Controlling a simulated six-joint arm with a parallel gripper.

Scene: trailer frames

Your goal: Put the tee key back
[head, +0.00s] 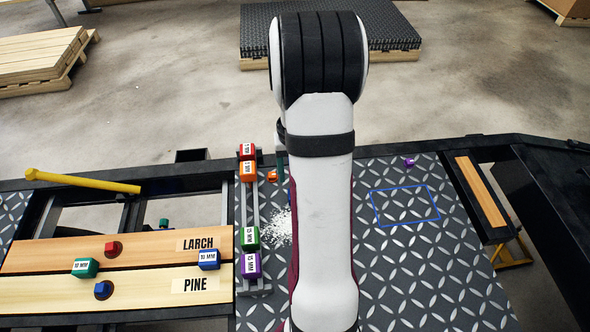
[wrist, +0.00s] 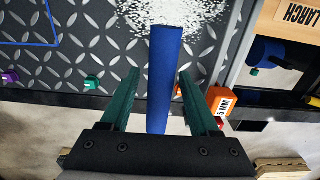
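A long blue bar (wrist: 164,80), which may be the tee key, runs between my gripper's two green fingers in the wrist view, its lower end hidden behind my palm. My gripper (wrist: 158,72) looks open, with a clear gap between the left finger and the bar. In the head view my arm hides most of the gripper. A rack (head: 257,205) carries red (head: 246,151), orange (head: 248,171), green (head: 249,238) and purple (head: 250,265) labelled blocks, with a space between orange and green. The orange block also shows in the wrist view (wrist: 222,103).
Boards marked LARCH (head: 150,245) and PINE (head: 145,292) lie at left, with several small coloured blocks on them. A yellow bar (head: 82,181) lies behind them. White grains (head: 279,228) are spread beside the rack. The blue-outlined deck area (head: 405,207) is clear.

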